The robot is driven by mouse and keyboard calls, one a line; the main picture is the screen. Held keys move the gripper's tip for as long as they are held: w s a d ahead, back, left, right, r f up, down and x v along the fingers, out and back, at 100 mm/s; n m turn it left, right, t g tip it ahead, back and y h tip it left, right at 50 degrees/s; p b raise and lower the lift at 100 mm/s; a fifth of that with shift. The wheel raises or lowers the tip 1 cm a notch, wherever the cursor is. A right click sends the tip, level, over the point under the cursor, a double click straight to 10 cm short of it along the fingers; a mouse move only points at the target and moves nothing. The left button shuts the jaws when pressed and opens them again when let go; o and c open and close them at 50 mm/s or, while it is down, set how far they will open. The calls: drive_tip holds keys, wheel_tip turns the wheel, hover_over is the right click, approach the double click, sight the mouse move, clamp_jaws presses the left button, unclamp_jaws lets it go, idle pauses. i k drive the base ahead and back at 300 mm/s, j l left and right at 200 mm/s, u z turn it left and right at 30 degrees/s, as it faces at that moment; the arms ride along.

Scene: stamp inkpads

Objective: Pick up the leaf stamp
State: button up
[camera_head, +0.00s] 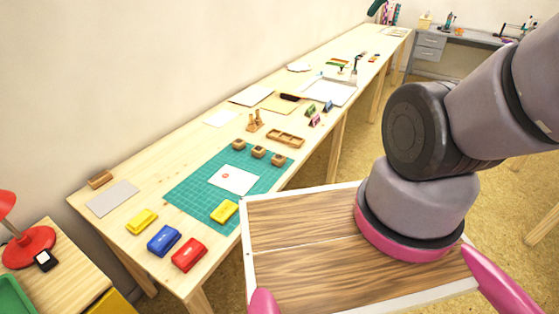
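Three small wooden stamps stand near the far edge of the green cutting mat (190,190): a left one (239,144), a middle one (258,151) and a right one (279,159). Their undersides are hidden and the pictures on them are too small to read, so I cannot tell which is the leaf stamp. A white card (233,179) with a small red mark lies on the mat. A yellow inkpad (224,211) sits at the mat's near edge.
Yellow (141,221), blue (163,240) and red (189,255) inkpads lie at the near end of the long wooden table (120,233). A wooden compartment tray (286,139) and a wooden holder (254,121) stand beyond the stamps. A red lamp (28,246) is at left.

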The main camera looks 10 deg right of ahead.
sight(278, 160)
drive_tip(key=u, duration=1.45)
drive_tip(key=z, duration=1.35)
drive_tip(key=k+l+u, duration=0.1)
drive_tip(key=l+u, duration=0.3)
drive_tip(key=k+l+u, duration=0.15)
drive_tip(key=u, duration=0.3)
